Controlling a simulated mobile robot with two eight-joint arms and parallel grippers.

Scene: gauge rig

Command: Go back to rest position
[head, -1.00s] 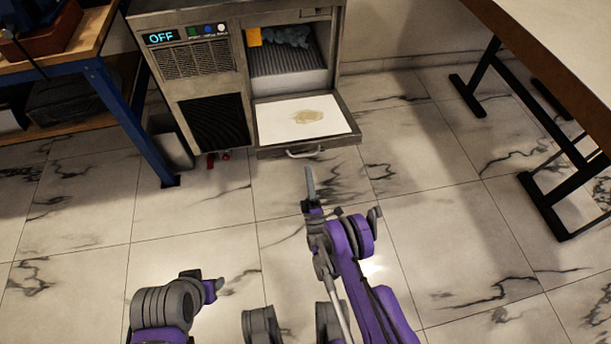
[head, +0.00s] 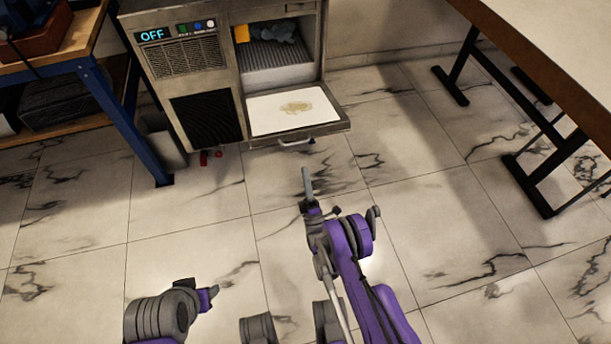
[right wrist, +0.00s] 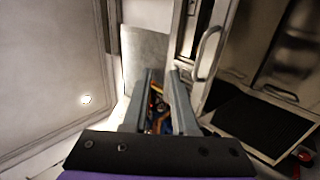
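My right gripper (head: 307,185) points forward over the floor, in front of the machine and clear of its lowered door. In the right wrist view its two fingers (right wrist: 161,85) stand apart with an empty gap between them; small coloured things show beyond the gap. My left gripper (head: 208,298) is low at the left of the head view, over bare floor. It is small there, and its finger gap cannot be made out.
A grey machine (head: 190,62) with an "OFF" display has its stained door (head: 296,112) lowered. A blue-legged bench (head: 128,130) stands left, a dark-legged table (head: 545,30) right. Marble floor (head: 420,225) around my arms is clear.

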